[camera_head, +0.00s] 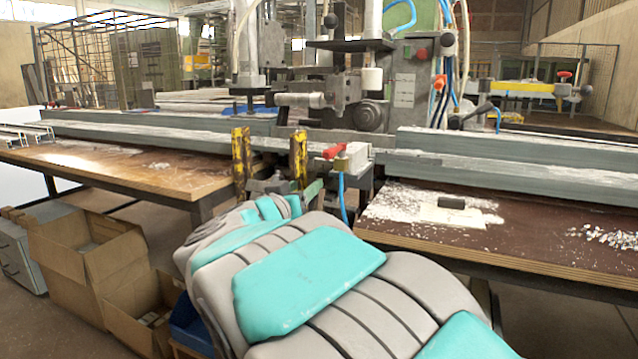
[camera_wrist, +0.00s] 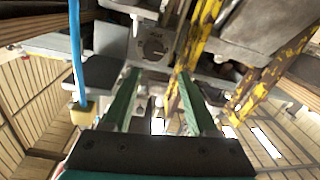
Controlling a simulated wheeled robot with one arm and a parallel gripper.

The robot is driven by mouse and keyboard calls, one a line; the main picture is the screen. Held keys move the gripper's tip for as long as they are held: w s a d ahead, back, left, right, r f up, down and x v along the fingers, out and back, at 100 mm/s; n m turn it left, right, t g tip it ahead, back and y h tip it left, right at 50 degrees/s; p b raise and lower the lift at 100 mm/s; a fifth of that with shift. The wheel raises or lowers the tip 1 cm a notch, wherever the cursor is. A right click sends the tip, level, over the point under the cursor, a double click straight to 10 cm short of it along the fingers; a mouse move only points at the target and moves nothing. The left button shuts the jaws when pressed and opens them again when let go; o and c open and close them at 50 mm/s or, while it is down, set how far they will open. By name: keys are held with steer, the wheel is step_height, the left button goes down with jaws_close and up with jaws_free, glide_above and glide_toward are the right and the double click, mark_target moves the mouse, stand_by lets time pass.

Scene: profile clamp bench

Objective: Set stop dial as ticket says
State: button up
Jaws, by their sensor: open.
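A round dark dial (camera_wrist: 154,48) on a grey plate shows in the wrist view, just beyond my fingertips; its setting is too small to read. My gripper (camera_wrist: 158,74) has two green fingers spread apart with nothing between them, and the dial appears ahead of the gap, not gripped. In the head view my gripper (camera_head: 288,188) is low at the front of the machine, partly hidden by my arm, and the dial cannot be made out. A pale card (camera_head: 447,217) lies on the right bench under a dark block; no writing is legible, so I cannot tell if it is the ticket.
Yellow worn posts (camera_head: 241,165) stand close to my gripper and also rise at its right in the wrist view (camera_wrist: 195,40). A blue hose (camera_wrist: 75,50) hangs at left. Long grey profiles (camera_head: 520,175) cross the benches. Cardboard boxes (camera_head: 90,250) stand on the floor at left.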

mark_target(325, 178)
steer(key=w+d+h, duration=0.1)
steer(key=w+d, duration=0.2)
steer(key=w, duration=0.3)
steer(key=shift+w+f+m, duration=0.25)
steer(key=shift+f+m, duration=0.05)
jaws_close()
stand_by(0.5)
